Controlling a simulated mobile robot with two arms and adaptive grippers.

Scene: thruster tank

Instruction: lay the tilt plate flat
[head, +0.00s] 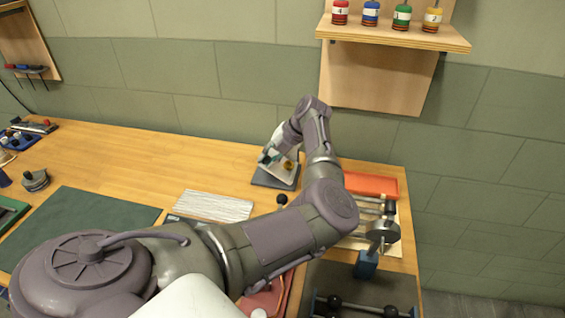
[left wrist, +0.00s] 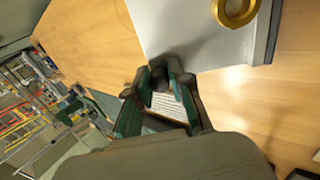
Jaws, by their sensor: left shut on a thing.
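The tilt plate (head: 284,161) is a pale panel on a dark grey base (head: 272,181) at the back middle of the wooden bench in the head view. It looks tilted up from the base, partly covered by my left arm. A brass ring (head: 289,165) sits on it. In the left wrist view the pale plate (left wrist: 185,30) fills the top middle, with the brass ring (left wrist: 235,10) near its top edge. My right gripper is out of view.
A striped pale pad (head: 212,205) and a dark green mat (head: 85,225) lie left of the base. A wall shelf (head: 395,35) with several coloured jars hangs above.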

